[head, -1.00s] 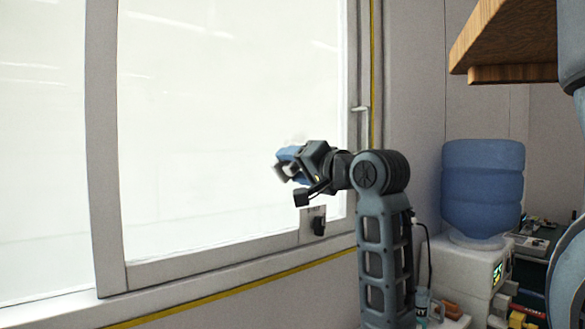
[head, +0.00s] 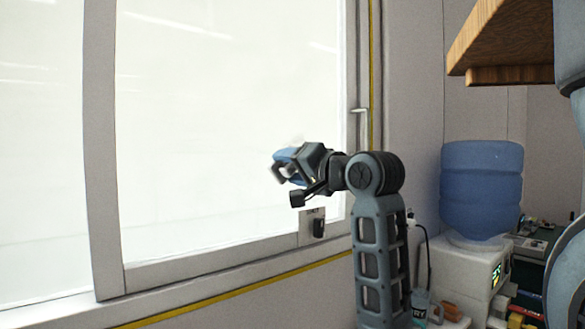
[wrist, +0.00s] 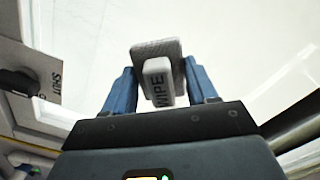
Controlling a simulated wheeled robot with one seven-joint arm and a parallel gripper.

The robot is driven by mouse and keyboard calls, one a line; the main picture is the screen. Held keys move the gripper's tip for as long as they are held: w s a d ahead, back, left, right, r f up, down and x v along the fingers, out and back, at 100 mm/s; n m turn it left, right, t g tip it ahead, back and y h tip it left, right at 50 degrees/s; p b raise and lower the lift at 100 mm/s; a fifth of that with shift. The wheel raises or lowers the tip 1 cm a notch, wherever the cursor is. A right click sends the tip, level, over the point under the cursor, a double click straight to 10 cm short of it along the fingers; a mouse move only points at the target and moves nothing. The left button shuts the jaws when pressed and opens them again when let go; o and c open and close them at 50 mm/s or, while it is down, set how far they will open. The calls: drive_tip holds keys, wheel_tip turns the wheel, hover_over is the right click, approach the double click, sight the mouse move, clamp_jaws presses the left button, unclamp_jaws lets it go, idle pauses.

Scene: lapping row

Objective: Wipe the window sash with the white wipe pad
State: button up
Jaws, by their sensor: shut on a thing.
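The window sash (head: 107,150) is a pale grey frame around a large bright pane (head: 220,120) in the head view. My gripper (head: 284,168) is in front of the lower right part of the pane. In the head view the pad is hard to make out against the glass and my gripper.
A black knob (head: 319,227) on a labelled plate sits on the sash's lower right corner, close below my gripper; it also shows in the wrist view (wrist: 20,82). A latch (head: 360,110) juts from the right frame. A blue water bottle (head: 482,188) and wooden shelf (head: 505,45) stand right.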

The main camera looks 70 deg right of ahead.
drive_tip(key=shift+w+d, duration=0.3)
drive_tip(key=shift+w, duration=0.2)
drive_tip(key=shift+d, duration=0.1)
